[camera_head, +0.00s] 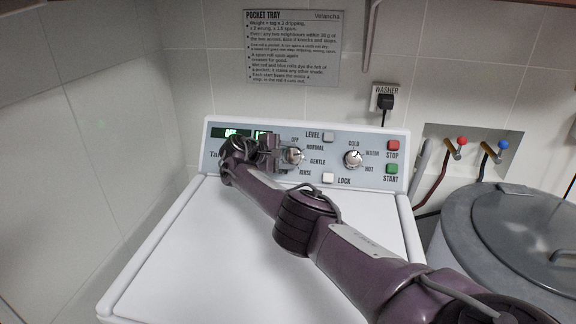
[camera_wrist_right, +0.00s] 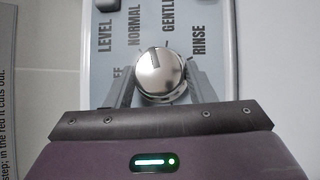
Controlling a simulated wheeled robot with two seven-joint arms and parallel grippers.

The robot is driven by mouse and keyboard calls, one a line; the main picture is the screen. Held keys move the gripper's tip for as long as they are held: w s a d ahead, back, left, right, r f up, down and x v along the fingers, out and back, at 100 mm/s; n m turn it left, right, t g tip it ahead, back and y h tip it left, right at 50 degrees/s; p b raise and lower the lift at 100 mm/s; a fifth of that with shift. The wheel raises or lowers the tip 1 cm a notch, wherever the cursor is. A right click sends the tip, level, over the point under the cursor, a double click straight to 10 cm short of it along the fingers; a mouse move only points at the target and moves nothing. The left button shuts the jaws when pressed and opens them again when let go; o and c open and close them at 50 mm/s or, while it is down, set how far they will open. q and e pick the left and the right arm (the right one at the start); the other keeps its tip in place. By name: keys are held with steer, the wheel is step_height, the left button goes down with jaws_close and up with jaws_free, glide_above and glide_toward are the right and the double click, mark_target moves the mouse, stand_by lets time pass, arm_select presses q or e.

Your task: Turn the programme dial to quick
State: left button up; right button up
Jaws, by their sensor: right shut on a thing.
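The programme dial (camera_head: 293,156) is a round silver knob on the washer's control panel. It also shows in the right wrist view (camera_wrist_right: 162,80), with a dark pointer mark on its upper part, towards the gap between NORMAL and GENTLE. My right gripper (camera_head: 284,156) reaches the dial from the left in the head view and is shut on it; its fingers stand on either side of the dial in the wrist view. OFF, NORMAL, GENTLE and RINSE are legible around it; the QUICK label is not readable, and the gripper covers that side. My left gripper is out of view.
The temperature dial (camera_head: 353,158), red STOP button (camera_head: 393,146) and green START button (camera_head: 391,169) are to the right. The LEVEL button (camera_head: 328,137) and LOCK button (camera_head: 327,178) are close by. My right arm crosses the white washer lid (camera_head: 190,260). A grey tub (camera_head: 470,245) stands right.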

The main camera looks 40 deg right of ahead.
steer(key=m+b, duration=0.1)
steer(key=m+y+b, duration=0.1)
steer(key=b, duration=0.1)
steer(key=shift+d+f+m+g, duration=0.1)
steer(key=shift+f+m+g, duration=0.05)
steer(key=shift+m+g, duration=0.2)
steer(key=shift+r+m+y+b, duration=0.25)
steer(key=shift+m+y+b, duration=0.7)
steer(key=shift+y, duration=0.05)
steer(key=o, duration=1)
steer(key=shift+w, duration=0.1)
steer(key=shift+r, duration=0.1)
steer(key=shift+r, duration=0.1)
steer(key=shift+w+a+r, duration=0.1)
steer(key=shift+a+r, duration=0.15)
steer(key=v, duration=0.7)
steer(key=shift+f, duration=0.1)
